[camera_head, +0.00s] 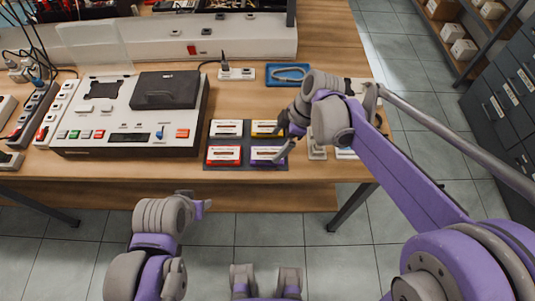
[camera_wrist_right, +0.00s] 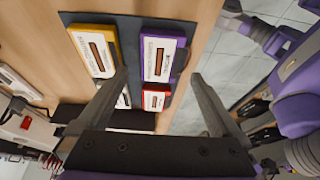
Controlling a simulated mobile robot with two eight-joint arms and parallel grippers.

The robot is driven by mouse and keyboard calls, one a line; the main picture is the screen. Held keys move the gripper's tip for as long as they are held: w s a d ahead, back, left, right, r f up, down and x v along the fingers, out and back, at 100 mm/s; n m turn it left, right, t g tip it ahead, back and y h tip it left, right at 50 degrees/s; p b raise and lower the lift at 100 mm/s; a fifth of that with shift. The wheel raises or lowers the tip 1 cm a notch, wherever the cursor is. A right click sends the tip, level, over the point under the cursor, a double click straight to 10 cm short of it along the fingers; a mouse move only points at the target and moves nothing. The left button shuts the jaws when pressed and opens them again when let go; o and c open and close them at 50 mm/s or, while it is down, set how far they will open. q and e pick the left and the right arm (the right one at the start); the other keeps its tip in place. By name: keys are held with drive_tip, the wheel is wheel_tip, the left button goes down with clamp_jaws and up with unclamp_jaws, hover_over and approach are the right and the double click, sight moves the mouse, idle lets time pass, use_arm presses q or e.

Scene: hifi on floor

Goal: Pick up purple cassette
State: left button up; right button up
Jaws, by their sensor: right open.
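The purple cassette (camera_head: 267,155) lies flat at the front right of a dark mat (camera_head: 237,134) on the wooden table. In the wrist view the purple cassette (camera_wrist_right: 161,57) has a white label and lies just ahead of the fingertips. My right gripper (camera_head: 285,143) is open and empty above it and partly covers it in the head view. Its two fingers show spread apart in the wrist view (camera_wrist_right: 158,78).
A tape deck (camera_head: 130,115) stands to the left. A blue tray (camera_head: 288,75) lies behind. Drawer cabinets (camera_head: 505,95) stand right.

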sight(268, 154)
drive_tip(key=shift+x, duration=2.7)
drive_tip(key=c, duration=1.2)
